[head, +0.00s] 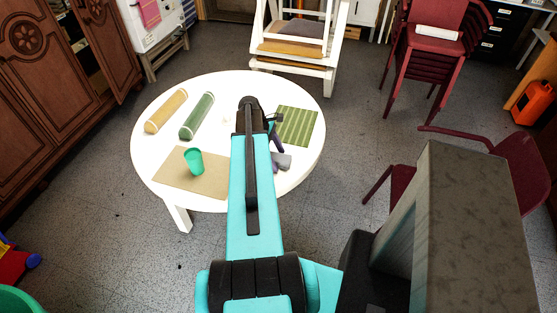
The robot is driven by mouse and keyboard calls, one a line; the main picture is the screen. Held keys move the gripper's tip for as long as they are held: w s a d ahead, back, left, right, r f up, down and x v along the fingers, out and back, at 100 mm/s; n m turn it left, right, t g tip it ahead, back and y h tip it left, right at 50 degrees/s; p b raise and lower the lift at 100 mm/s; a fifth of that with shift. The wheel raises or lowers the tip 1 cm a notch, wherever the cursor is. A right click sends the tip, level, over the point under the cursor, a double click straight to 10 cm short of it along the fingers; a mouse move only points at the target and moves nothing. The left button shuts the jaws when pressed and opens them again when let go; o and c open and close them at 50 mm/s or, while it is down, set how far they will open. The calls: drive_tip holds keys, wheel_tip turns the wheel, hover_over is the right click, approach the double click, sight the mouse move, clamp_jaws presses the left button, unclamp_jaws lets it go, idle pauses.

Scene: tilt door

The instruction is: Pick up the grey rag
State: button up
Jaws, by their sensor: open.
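A small grey piece, which looks like the grey rag (283,161), lies on the white round table (222,88), just right of my turquoise arm. Its left part is hidden or shadowed by my arm. My gripper (275,142) is mostly hidden behind the end of my arm; a dark, purplish part of it shows just above the rag. It is open. I cannot tell whether it touches the rag.
A striped green mat (297,126) lies right of the gripper. A green roll (197,116), a yellow roll (166,111) and a green cup (194,161) on a beige mat (190,185) are on the left. A dark red chair (395,186) stands at the right.

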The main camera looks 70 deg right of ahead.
drive_tip(key=shift+f, duration=0.1)
drive_tip(key=shift+c, duration=0.4)
drive_tip(key=c, duration=1.1)
